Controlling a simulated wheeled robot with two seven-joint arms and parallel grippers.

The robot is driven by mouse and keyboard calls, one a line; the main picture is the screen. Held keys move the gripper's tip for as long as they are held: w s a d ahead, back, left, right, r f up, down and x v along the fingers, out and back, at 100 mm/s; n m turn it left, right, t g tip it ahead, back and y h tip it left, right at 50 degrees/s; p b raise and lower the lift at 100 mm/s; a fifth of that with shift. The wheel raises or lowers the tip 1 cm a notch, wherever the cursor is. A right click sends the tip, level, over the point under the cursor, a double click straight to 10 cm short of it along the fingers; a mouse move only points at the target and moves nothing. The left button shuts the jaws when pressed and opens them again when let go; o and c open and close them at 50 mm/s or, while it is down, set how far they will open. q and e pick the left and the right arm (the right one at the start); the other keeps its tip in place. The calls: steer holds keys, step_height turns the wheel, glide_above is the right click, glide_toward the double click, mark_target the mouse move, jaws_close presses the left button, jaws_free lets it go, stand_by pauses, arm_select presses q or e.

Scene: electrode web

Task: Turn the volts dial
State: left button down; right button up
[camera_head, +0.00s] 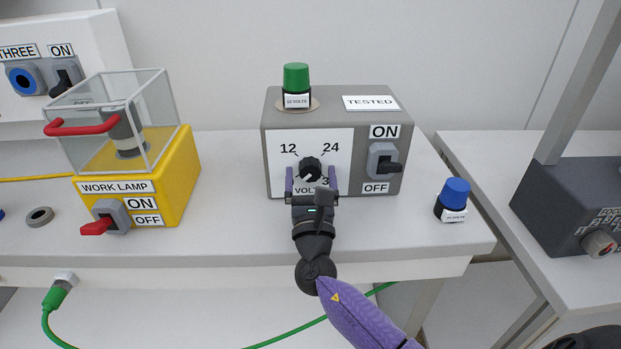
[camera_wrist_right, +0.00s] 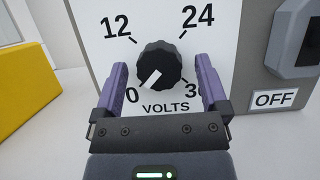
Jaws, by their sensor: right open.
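The volts dial (camera_head: 310,168) is a round black knob with a white pointer on the white face of a grey box (camera_head: 279,105). Around it are the marks 0, 12, 24 and one partly hidden mark starting with 3. In the right wrist view the dial (camera_wrist_right: 159,66) has its white pointer aimed down-left, toward the 0. My right gripper (camera_head: 311,174) is open, its purple fingers on either side of the dial. In the wrist view the gripper (camera_wrist_right: 160,80) shows gaps between both fingers and the knob. My left gripper is not in view.
The box carries an ON/OFF switch (camera_head: 384,162) and a green-capped part (camera_head: 296,80) on top. A blue-capped part (camera_head: 454,196) stands to the right. A yellow work lamp box (camera_head: 180,175) stands left, with a red-handled clear cover (camera_head: 152,105).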

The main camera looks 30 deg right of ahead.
steer(key=c, duration=0.5)
jaws_close()
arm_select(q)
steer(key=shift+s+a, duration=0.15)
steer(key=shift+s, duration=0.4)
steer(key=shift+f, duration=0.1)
arm_select(e)
steer(key=shift+f+m+g+h, duration=0.1)
steer(key=shift+m+g+h, duration=0.2)
steer(key=shift+m, duration=0.2)
